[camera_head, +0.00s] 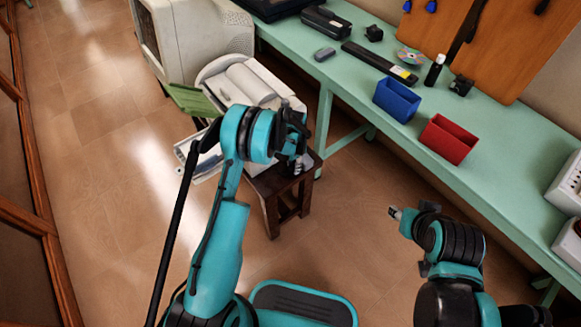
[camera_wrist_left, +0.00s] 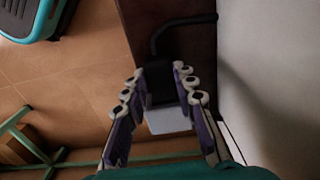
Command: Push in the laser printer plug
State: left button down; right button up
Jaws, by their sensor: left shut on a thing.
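The laser printer (camera_head: 240,85) is a white machine on a dark wooden stool (camera_head: 268,198), partly covered by my left arm. In the left wrist view, the black plug (camera_wrist_left: 159,82) sits between the fingers of my left gripper (camera_wrist_left: 160,75), which are shut on it. A black cable bends up and right from the plug. A pale grey block (camera_wrist_left: 168,120) shows below the plug between the fingers. The printer's pale side (camera_wrist_left: 275,85) is close on the right; I cannot tell if the plug touches it. My right gripper (camera_head: 395,213) is empty-looking, well away on the right; its jaws are unclear.
A green bench (camera_head: 345,80) runs along the right with a blue bin (camera_head: 397,100), a red bin (camera_head: 447,140) and small items. An old white monitor (camera_head: 195,40) stands behind the printer. The tiled floor (camera_head: 100,130) at the left is open.

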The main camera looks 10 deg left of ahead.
pick_arm(q)
jog(key=shift+w+d, duration=0.1)
jog(key=shift+w, duration=0.05)
jog(key=c, duration=1.2)
grip_release()
jog(key=shift+d, duration=0.1)
notch_tip(320, 180, up, 12)
jog(key=s+a+r+n+t, duration=0.1)
jog(key=s+r+n+t, duration=0.1)
jog(key=s+r, duration=0.5)
jog(key=s+r+n+t, duration=0.1)
jog(key=s+r, duration=0.3)
jog(key=r, duration=0.6)
jog(key=s+r+n+t, duration=0.1)
jog(key=s+n+t, duration=0.1)
jog(key=s, duration=0.6)
jog(key=s+a+r+n+t, duration=0.1)
jog(key=s+n+t, duration=0.1)
jog(key=s, duration=0.7)
jog(key=shift+a+r+n, duration=0.3)
